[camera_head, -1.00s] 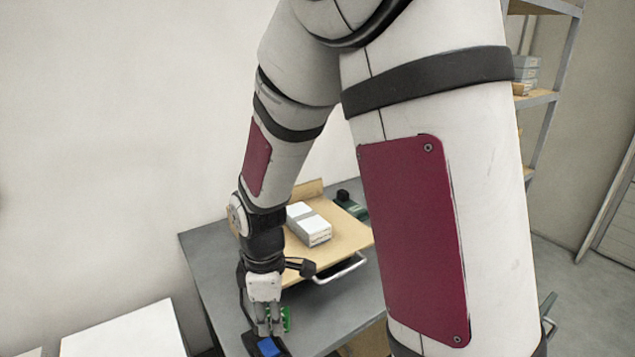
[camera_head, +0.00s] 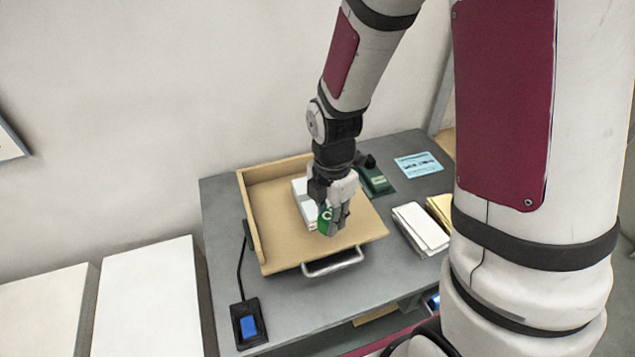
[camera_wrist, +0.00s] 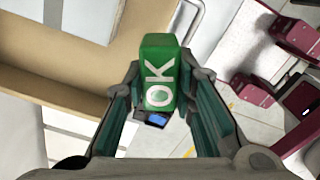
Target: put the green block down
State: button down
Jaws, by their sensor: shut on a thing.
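The green block (camera_head: 325,222), marked "OK" in white, is in my gripper (camera_head: 337,222). In the wrist view the green block (camera_wrist: 160,75) sits between the two fingers of my gripper (camera_wrist: 165,95), its lettered face towards the camera. In the head view my gripper points down over the front part of a wooden tray (camera_head: 277,243) with a metal handle. I cannot tell whether the block touches anything below it. My gripper hides part of the block and part of the white boxes behind it.
White boxes (camera_head: 302,196) stand in the tray. A dark pad with a blue button (camera_head: 248,327) lies at the grey table's (camera_head: 222,205) front left. A green stamp-like item (camera_head: 376,182), a blue card (camera_head: 418,164) and white paper stacks (camera_head: 420,229) lie to the right.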

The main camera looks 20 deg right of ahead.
jog(key=w, duration=0.4)
jog(key=w+f, duration=0.1)
jog(key=w, duration=0.8)
jog(key=shift+w+d+f, duration=0.2)
jog(key=shift+w+d, duration=0.1)
jog(key=shift+w, duration=0.1)
jog(key=shift+w+f+p, duration=0.1)
jog(key=shift+f+p, duration=0.6)
jog(key=shift+f, duration=1.05)
jog(key=shift+f, duration=0.1)
jog(key=c, duration=1.3)
grip_release()
jog(key=shift+c, duration=0.2)
